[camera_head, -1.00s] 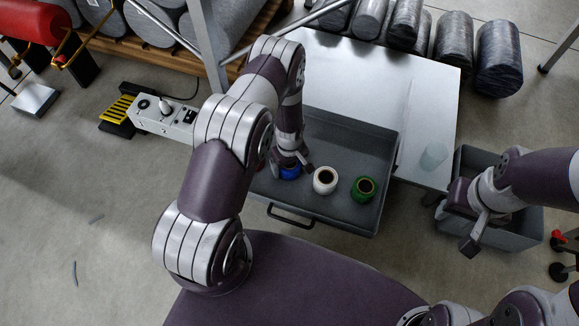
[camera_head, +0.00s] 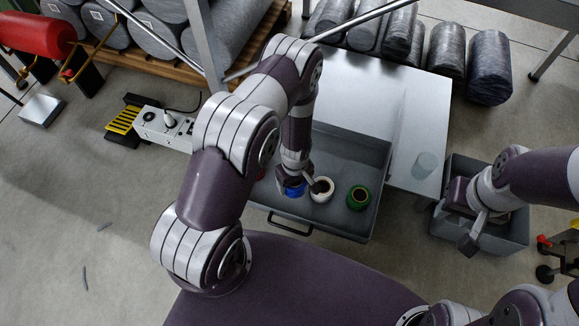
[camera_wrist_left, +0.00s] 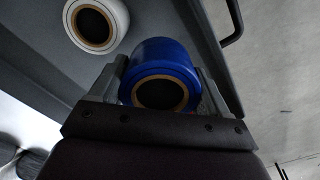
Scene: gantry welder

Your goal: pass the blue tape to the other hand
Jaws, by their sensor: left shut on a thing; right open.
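The blue tape (camera_head: 293,190) is at the left in the grey tray, partly hidden by my left gripper (camera_head: 303,182) in the head view. In the left wrist view the blue tape (camera_wrist_left: 160,70) sits between the two fingers of my left gripper (camera_wrist_left: 165,85), which is shut on it. I cannot tell whether the tape is still touching the tray floor. My right gripper (camera_head: 470,215) is open and empty, over the grey bin to the right of the tray.
A white tape (camera_head: 322,190) stands just right of the blue one, and a green tape (camera_head: 358,197) further right. The grey tray (camera_head: 350,150) has raised walls and a front handle (camera_head: 290,224). A metal table (camera_head: 370,85) lies behind. A grey bin (camera_head: 510,232) stands at the right.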

